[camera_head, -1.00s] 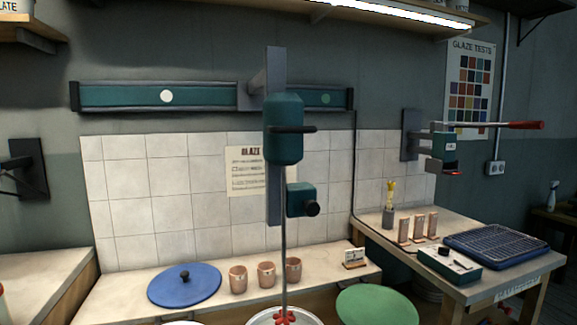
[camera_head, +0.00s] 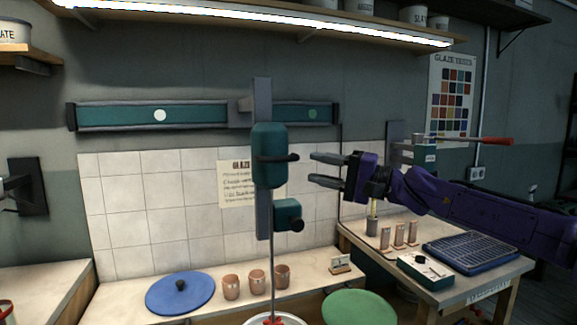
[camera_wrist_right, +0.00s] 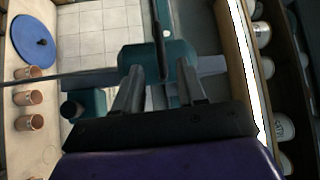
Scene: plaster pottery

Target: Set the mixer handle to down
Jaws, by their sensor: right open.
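The mixer is a teal motor body (camera_head: 268,158) on a grey vertical column, with a thin shaft running down to a red stirrer (camera_head: 273,321) at the bottom edge. In the right wrist view, the mixer body (camera_wrist_right: 133,56) and the dark handle (camera_wrist_right: 160,40) lie beyond the open gripper (camera_wrist_right: 160,88). My left gripper is not in view.
A teal wall rail (camera_head: 150,116) runs behind the mixer. Below stand a blue lid (camera_head: 180,294), several copper-coloured cups (camera_head: 257,281) and a green disc (camera_head: 358,309). A red-tipped lever (camera_head: 490,141) sits on the wall behind my right arm. A lit shelf (camera_head: 270,18) hangs above.

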